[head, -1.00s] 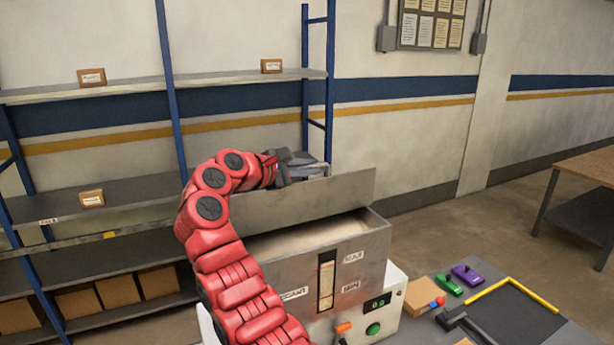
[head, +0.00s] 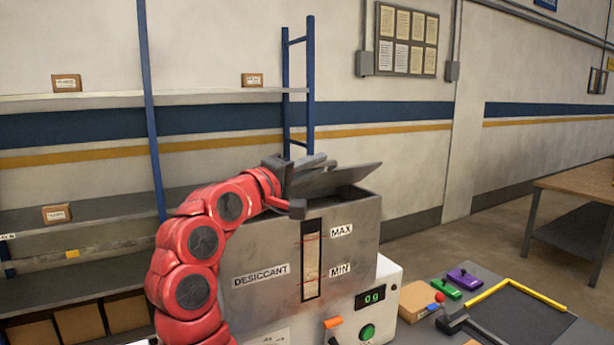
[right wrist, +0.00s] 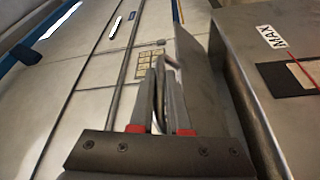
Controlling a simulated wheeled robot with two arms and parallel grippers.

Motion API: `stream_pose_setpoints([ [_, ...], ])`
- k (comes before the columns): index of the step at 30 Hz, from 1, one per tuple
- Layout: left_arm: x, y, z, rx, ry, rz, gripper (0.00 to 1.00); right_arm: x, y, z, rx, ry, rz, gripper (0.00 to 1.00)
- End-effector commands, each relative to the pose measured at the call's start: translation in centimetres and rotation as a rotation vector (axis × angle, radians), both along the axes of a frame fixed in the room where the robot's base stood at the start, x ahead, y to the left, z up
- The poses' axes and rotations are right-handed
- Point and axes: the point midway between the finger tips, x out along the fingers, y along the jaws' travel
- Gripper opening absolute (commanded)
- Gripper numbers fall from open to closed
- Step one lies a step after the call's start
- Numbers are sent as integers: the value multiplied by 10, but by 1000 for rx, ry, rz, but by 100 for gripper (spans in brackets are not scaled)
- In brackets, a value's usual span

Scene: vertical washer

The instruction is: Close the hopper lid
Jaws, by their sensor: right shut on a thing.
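The hopper (head: 265,247) is a grey metal box marked DESICCANT, with a level window between MAX and MIN labels. Its lid (head: 345,177) is a grey plate tilted at a low angle over the top, with a dark gap under its right side. My right gripper (head: 300,182) is at the lid's left part, above the hopper's top edge. In the right wrist view the gripper (right wrist: 165,95) has its fingers close together beside the lid (right wrist: 192,75), with the hopper wall (right wrist: 245,95) to the right. The exact grip point is hard to see. My left gripper is not in view.
A white control box (head: 385,290) with a green button (head: 367,332) and display is under the hopper. A bench at right holds a green clamp (head: 447,288), a purple clamp (head: 463,278) and a dark tray with a yellow edge. Blue-post shelves (head: 150,120) stand behind.

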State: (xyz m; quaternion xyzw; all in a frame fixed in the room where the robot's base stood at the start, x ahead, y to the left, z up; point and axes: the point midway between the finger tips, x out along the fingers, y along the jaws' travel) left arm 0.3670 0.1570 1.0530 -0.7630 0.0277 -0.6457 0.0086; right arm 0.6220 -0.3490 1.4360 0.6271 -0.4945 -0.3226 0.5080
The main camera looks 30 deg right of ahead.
Motion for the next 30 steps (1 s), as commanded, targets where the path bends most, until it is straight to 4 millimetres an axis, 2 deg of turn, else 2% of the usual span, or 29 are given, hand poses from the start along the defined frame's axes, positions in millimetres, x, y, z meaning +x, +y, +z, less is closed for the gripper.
stream_pose_setpoints([
  [1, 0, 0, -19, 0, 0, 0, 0, -3, 1, -17, 0, -43, 2, 0],
  [3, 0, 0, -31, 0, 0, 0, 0, -9, 1, -24, -6, -111, 2, 0],
  [8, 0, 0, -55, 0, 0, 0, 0, -18, 1, -43, -14, -260, 1, 0],
  [12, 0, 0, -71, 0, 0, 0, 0, -23, 1, -57, -14, -271, 3, 0],
  [21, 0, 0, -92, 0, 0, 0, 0, -27, 2, -81, -15, -267, 2, 0],
  [30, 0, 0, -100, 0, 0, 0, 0, -28, 2, -91, -15, -267, 3, 0],
])
